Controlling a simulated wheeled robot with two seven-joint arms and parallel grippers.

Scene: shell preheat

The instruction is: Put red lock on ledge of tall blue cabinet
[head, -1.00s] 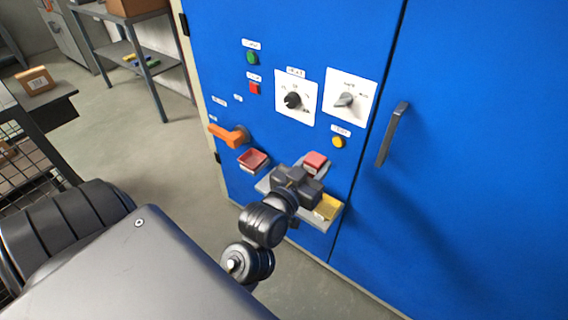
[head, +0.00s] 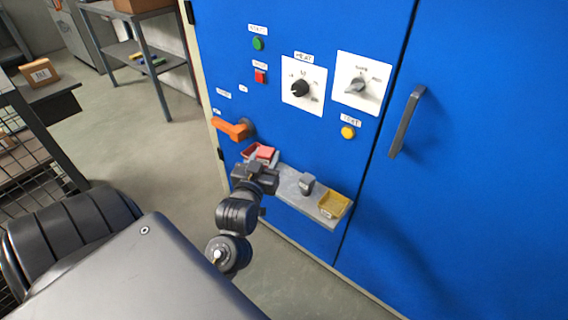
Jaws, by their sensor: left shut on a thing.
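The tall blue cabinet (head: 480,200) fills the right of the head view, with a grey ledge (head: 288,190) on its front. My left gripper (head: 260,165) is shut on the red lock (head: 265,152) at the left end of the ledge. The lock is over or in front of a red tray (head: 248,152), which it and the gripper partly hide; I cannot tell whether it touches the tray. My right gripper is not in view.
An orange handle (head: 232,128) sticks out above the ledge's left end. A door handle (head: 406,122) is at right. A shelf (head: 130,50) stands behind left.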

